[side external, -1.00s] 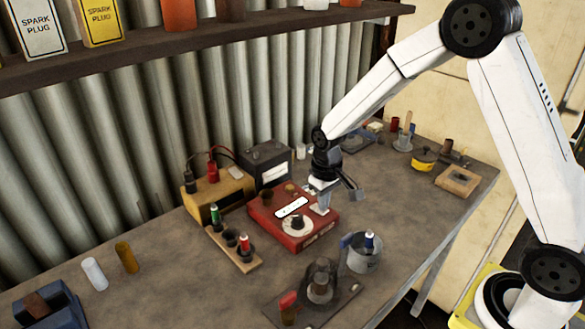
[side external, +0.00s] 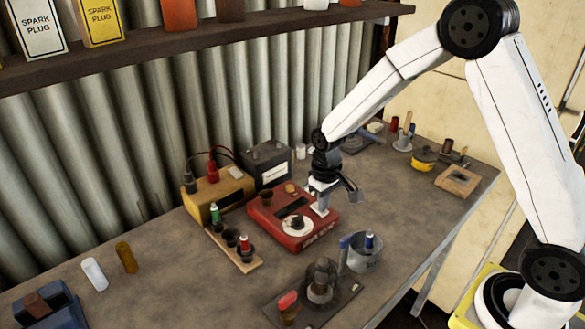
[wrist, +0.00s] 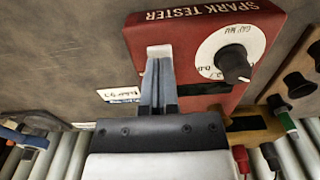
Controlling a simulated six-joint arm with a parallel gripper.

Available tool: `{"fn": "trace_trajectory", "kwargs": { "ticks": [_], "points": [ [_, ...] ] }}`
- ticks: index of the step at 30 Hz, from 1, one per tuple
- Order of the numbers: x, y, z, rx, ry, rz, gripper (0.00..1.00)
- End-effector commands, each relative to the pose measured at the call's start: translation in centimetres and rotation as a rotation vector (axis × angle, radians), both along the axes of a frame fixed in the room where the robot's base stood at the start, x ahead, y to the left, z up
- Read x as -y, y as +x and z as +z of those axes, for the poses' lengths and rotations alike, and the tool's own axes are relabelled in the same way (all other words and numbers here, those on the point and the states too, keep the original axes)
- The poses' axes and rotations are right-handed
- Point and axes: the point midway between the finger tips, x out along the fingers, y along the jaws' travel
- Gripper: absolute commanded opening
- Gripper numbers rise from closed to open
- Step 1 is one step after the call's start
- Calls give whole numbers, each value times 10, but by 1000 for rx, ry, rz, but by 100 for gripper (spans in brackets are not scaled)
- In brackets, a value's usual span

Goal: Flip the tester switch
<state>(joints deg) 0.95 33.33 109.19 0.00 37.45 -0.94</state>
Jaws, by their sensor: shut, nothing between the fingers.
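The red spark tester (side external: 313,238) lies on the bench. It also shows in the wrist view (wrist: 190,32), with its lettering along one edge. On its top are a white dial (wrist: 222,53) with a black knob and a dark rectangular window (wrist: 204,89). A white plate (wrist: 159,50) lies beside the dial, at my fingertips. My gripper (side external: 321,205) is shut and empty, pointing down at this plate. In the wrist view its fingers (wrist: 158,64) lie together over the plate. They hide the switch, so I cannot see its position or whether they touch it.
A metal cup (side external: 363,257) and a dark plate fixture (side external: 320,285) are in front.

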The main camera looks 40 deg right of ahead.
Motion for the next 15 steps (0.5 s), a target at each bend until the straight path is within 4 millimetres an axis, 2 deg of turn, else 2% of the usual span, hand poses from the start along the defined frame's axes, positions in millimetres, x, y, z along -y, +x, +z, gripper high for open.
{"fn": "trace_trajectory", "kwargs": {
  "ticks": [15],
  "points": [
    [0, 0, 29, 2, 0, 0, 0]
  ]
}}
